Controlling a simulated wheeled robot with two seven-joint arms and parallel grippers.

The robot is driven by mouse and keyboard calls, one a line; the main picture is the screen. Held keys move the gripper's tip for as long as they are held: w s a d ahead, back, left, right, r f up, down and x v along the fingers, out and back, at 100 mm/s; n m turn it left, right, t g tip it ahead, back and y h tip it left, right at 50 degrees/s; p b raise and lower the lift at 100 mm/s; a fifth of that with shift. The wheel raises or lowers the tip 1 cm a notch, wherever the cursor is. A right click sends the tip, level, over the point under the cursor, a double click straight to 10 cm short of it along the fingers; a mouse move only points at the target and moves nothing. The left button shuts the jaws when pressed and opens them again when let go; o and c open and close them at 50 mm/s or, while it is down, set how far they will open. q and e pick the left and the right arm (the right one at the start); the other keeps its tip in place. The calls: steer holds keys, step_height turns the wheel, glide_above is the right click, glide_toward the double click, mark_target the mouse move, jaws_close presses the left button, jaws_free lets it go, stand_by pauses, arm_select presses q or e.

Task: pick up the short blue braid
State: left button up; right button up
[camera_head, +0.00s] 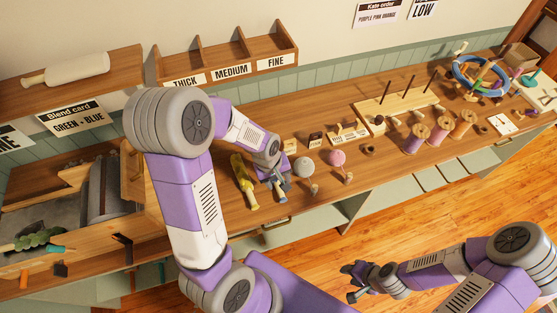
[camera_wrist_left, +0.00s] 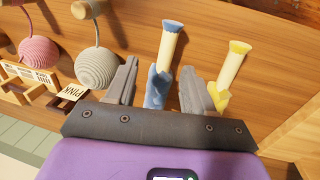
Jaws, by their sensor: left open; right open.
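The short blue braid (camera_wrist_left: 157,90) shows in the left wrist view, with a pale shaft and a flared blue end. Its blue part lies between the two grey fingers of my left gripper (camera_wrist_left: 159,70), with a gap to the left finger; whether the right finger touches it I cannot tell. In the head view the blue braid (camera_head: 282,196) is partly hidden by my left gripper (camera_head: 271,180), which is low over the bench. My right gripper (camera_head: 355,283) is open and empty over the floor, in front of the bench.
A yellow braid (camera_head: 241,172) lies close beside the blue one, left of it in the head view. A grey ball (camera_head: 303,167) and a pink ball (camera_head: 337,158) are to the right. Spools (camera_head: 415,138) stand farther right on the bench (camera_head: 290,215).

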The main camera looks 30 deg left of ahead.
mark_target(280, 191)
arm_select(q)
steer(key=shift+s+d+f+b, duration=0.15)
steer(key=shift+s+f+b, duration=0.15)
steer(key=shift+s+f, duration=0.55)
steer(key=f, duration=0.3)
steer(key=w+f+b, duration=0.1)
steer(key=shift+w+d+f, duration=0.1)
steer(key=shift+d+f, duration=0.1)
steer(key=shift+d, duration=0.05)
steer(key=shift+c, duration=0.3)
jaws_close()
